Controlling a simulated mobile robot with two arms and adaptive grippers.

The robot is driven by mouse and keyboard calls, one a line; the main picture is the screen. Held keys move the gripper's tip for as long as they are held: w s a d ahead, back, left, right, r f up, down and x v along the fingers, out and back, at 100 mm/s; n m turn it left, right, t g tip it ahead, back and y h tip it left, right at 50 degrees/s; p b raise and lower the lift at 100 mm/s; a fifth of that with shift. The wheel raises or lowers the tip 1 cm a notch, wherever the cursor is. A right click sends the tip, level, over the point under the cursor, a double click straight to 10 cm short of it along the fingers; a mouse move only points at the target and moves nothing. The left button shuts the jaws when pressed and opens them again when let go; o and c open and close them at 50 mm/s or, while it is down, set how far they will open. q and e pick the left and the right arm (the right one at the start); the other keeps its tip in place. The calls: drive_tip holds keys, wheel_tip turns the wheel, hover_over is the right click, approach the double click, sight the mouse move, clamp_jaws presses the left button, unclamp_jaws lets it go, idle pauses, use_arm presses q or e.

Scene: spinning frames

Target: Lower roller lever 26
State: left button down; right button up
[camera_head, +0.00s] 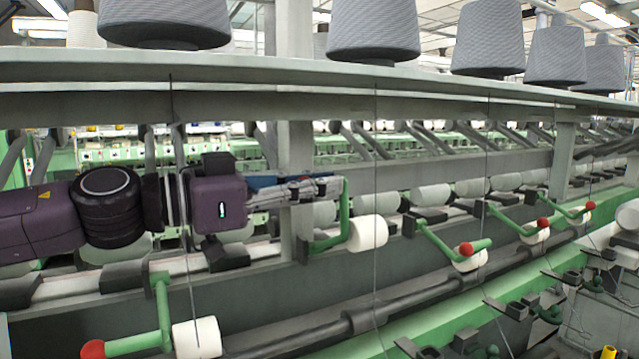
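My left gripper (325,188) reaches in from the left, with its fingers at the upper end of a green roller lever (345,215). This lever's arm stands upright, and a white roller (367,233) sits at its lower end. No red knob shows on it; the fingers may hide it. I cannot tell whether the fingers are shut on the lever end or only touching it. No number shows on the levers, so I cannot confirm which is 26. My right gripper is not in view.
Neighbouring green levers lie low, with red knobs at the lower left (93,349) and right (466,249). A shelf (290,72) with large grey yarn cones (374,30) runs above my arm. Thin yarns hang down in front of the frame. A grey upright post (296,150) stands behind the gripper.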

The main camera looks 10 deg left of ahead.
sight(340, 239)
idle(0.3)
use_arm(q)
drive_tip(key=shift+s+d+f+b, duration=0.1)
drive_tip(key=shift+f+b, duration=0.1)
drive_tip(key=shift+b, duration=0.15)
drive_tip(key=s+d+f+m+b, duration=0.1)
drive_tip(key=f+m+b, duration=0.1)
drive_tip(key=b, duration=0.1)
drive_tip(key=s+d+f+m+b, duration=0.1)
drive_tip(key=s+f+b, duration=0.1)
drive_tip(key=b, duration=0.2)
drive_tip(key=s+d+f+m+b, duration=0.1)
drive_tip(key=f+m+b, duration=0.1)
drive_tip(key=b, duration=0.2)
drive_tip(key=shift+s+m, duration=0.3)
drive_tip(key=shift+r, duration=0.1)
